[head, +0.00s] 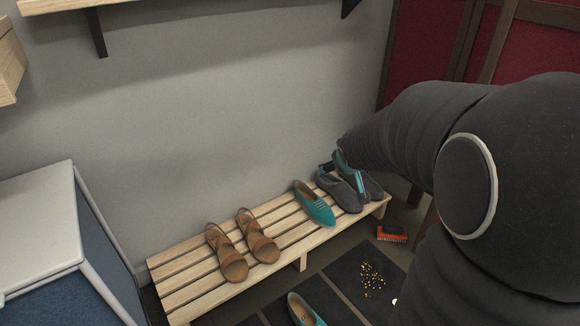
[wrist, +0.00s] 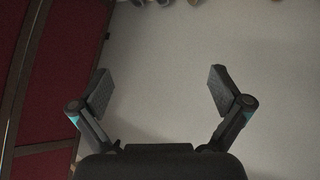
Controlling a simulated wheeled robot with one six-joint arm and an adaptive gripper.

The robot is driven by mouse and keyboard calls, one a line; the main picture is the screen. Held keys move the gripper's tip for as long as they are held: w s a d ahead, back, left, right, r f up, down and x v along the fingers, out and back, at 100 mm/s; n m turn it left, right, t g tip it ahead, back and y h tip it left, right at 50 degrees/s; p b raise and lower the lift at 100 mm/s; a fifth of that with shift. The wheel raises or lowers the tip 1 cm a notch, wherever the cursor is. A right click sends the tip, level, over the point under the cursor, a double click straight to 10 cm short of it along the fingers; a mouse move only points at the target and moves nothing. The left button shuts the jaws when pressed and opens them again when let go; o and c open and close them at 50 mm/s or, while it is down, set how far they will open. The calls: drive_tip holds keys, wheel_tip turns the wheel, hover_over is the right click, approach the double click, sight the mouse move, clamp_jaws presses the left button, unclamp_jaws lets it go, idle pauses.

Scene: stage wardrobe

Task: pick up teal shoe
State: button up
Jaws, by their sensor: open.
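One teal shoe (head: 316,204) rests on the slatted wooden bench, right of the brown sandals, with its toe toward the front. A second teal shoe (head: 302,311) is on the floor in front of the bench, cut off by the bottom edge of the head view. My gripper (wrist: 160,78) is open and empty in the wrist view, its fingers spread wide before the pale wall. In the head view my gripper is at the right end of the bench, right of the bench's teal shoe and apart from it, partly hidden by my arm.
A pair of grey shoes (head: 337,190) stands at the bench's right end, close to my gripper. Brown sandals (head: 262,242) are on the bench (head: 185,293). An orange brush (head: 392,233) and a dark mat (head: 350,262) with small yellowish bits lie on the floor. The wall (head: 230,120) is behind.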

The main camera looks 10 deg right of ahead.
sight(321, 207)
drive_tip(key=w+d+f+n+t+y, duration=0.1)
drive_tip(key=w+d+f, duration=0.3)
drive_tip(key=w+f, duration=0.3)
drive_tip(key=w+d+f+n+t+y, duration=0.1)
drive_tip(key=w+d+f, duration=0.2)
drive_tip(key=w+f, duration=0.35)
wheel_tip(321, 207, down, 21)
drive_tip(key=s+n+t+y, duration=0.1)
drive_tip(key=s+t+y, duration=0.1)
drive_tip(key=y, duration=0.3)
drive_tip(key=x, duration=0.2)
drive_tip(key=b+x, duration=0.1)
drive_tip(key=x, duration=0.4)
drive_tip(key=shift+w+d, duration=0.15)
drive_tip(key=shift+d, duration=0.1)
drive_tip(key=shift+b+x, duration=0.65)
drive_tip(key=shift+x, duration=2.4)
drive_tip(key=shift+a+r, duration=0.1)
drive_tip(key=shift+r, duration=0.15)
drive_tip(key=c, duration=1.1)
drive_tip(key=shift+c, duration=0.2)
